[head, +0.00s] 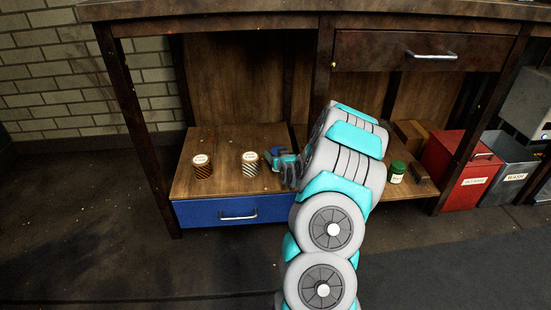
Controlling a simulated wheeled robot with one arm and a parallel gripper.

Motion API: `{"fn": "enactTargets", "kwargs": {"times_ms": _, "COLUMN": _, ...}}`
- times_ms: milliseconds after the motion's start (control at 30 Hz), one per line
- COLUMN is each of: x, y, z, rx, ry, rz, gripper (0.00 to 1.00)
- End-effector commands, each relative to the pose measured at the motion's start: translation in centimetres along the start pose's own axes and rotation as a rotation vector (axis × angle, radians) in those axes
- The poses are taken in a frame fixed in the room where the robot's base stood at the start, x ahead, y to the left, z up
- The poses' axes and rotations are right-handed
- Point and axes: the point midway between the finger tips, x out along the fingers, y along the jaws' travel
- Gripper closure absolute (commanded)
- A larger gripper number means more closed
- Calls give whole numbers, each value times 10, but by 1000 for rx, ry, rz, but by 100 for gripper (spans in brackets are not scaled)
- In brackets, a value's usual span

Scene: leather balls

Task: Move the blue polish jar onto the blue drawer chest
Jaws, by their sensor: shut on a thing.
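The blue drawer chest (191,214) stands low under the workbench, with a wooden top and a blue drawer front with a silver handle. My gripper (280,160) is over the right part of its top, seen from behind and to the side. It is shut on the blue polish jar (277,151); only a small blue part of the jar shows, and the fingers and my arm hide the rest. I cannot tell whether the jar touches the chest top.
A brown jar (202,167) and a striped jar (250,164) with pale lids stand on the chest top, left of my gripper. A green jar (397,172) stands right of my arm. A red bin (453,170) and grey bin (507,165) are farther right. The bench top (230,10) overhangs.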

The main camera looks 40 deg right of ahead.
Motion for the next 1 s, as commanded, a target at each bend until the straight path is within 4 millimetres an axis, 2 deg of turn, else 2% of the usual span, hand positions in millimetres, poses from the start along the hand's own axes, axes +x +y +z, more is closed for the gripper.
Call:
{"fn": "enactTargets", "kwargs": {"times_ms": 100, "x": 5, "y": 0, "z": 16, "rx": 0, "ry": -3, "rz": -1, "gripper": 100}}
{"fn": "enactTargets", "kwargs": {"times_ms": 467, "x": 6, "y": 0, "z": 19, "rx": 0, "ry": -2, "rz": -1, "gripper": 100}}
{"fn": "enactTargets", "kwargs": {"times_ms": 500, "x": 7, "y": 0, "z": 20, "rx": 0, "ry": -3, "rz": -1, "gripper": 24}}
{"fn": "enactTargets", "kwargs": {"times_ms": 700, "x": 6, "y": 0, "z": 19, "rx": 0, "ry": -3, "rz": -1, "gripper": 1}}
{"fn": "enactTargets", "kwargs": {"times_ms": 1000, "x": 6, "y": 0, "z": 17, "rx": 0, "ry": -2, "rz": -1, "gripper": 0}}
